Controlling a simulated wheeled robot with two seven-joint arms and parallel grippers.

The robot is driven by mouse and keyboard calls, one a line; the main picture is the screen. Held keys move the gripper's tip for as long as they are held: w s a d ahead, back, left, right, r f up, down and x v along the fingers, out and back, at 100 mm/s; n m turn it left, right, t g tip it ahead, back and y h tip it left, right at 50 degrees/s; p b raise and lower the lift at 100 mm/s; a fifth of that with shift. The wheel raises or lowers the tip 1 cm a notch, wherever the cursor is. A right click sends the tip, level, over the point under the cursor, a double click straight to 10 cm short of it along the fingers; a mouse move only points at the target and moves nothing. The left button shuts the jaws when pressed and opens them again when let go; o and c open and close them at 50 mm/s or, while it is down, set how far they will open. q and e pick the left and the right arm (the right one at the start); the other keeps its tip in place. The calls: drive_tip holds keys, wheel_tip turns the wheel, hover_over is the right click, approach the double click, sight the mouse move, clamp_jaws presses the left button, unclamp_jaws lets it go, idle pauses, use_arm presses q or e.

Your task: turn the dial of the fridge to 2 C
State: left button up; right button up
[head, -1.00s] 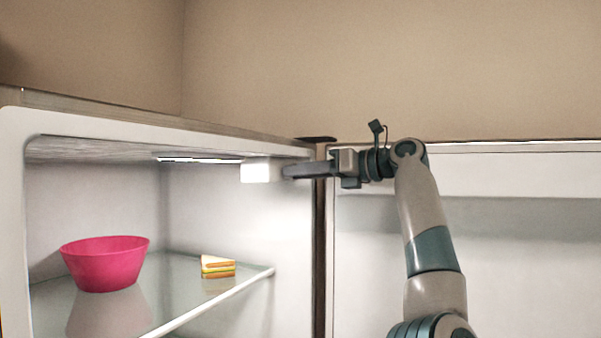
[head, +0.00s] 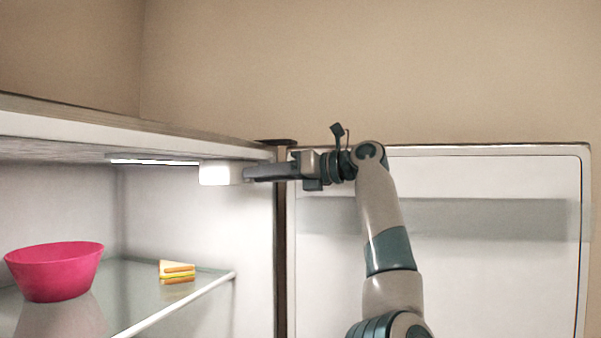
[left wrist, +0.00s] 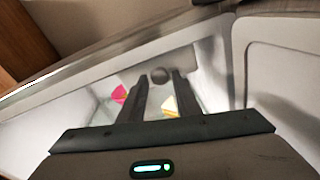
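The fridge stands open, and a white box (head: 221,173) hangs under its ceiling. My left gripper (head: 246,173) points left at this box, with its fingertips at the box's right side. The dial's marks are too small to read. In the head view the dial is hidden. My right gripper is not in view.
A pink bowl (head: 54,272) and a sandwich (head: 177,271) sit on the glass shelf (head: 185,302) below. The open fridge door (head: 500,255) is at the right, behind my left arm. A lit lamp strip (head: 155,161) is under the fridge ceiling.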

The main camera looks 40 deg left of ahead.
use_arm(q)
drive_tip(key=b+v, duration=0.2)
drive_tip(key=v, duration=0.6)
drive_tip(key=shift+f+b, duration=0.1)
drive_tip(key=shift+b, duration=0.25)
drive_tip(key=v, duration=0.9)
